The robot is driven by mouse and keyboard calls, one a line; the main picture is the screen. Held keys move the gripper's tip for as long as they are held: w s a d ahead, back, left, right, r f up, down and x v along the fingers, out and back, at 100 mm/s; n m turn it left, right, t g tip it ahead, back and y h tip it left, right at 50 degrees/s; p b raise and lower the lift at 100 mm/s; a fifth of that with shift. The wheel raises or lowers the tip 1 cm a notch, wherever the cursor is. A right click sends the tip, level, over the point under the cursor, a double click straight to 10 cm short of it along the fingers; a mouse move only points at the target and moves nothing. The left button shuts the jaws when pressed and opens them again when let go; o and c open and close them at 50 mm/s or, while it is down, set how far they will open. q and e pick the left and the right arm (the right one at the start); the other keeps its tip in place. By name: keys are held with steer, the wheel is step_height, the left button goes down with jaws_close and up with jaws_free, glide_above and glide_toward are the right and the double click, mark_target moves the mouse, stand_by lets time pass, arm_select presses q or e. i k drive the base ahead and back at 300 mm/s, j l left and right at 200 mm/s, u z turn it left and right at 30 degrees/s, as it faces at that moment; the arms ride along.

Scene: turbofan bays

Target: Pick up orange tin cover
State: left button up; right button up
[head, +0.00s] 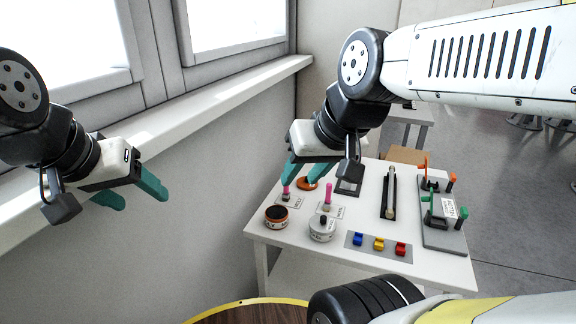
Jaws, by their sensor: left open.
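A flat orange disc (306,184), which looks like the orange tin cover, lies on the white table near its back left, partly hidden by my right gripper. A round tin with an orange band (276,217) and dark top stands at the table's front left, apart from the disc. My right gripper (301,180) is over the back left of the table with its teal fingers apart, close to the disc and a pink peg; I cannot tell whether it touches either. My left gripper (143,204) is open and empty, left of the table near the wall.
On the table (290,246) stand pink pegs (327,193), a grey tin (322,229) with a black knob, and blue, yellow and red blocks (379,244). A rod in a dark holder (390,193) and a fixture board (444,236) are right. A window ledge (205,105) runs along the left wall.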

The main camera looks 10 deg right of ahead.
mark_target(302, 184)
steer(key=i+l+u, duration=0.1)
steer(key=l+u, duration=0.7)
steer(key=u, duration=0.15)
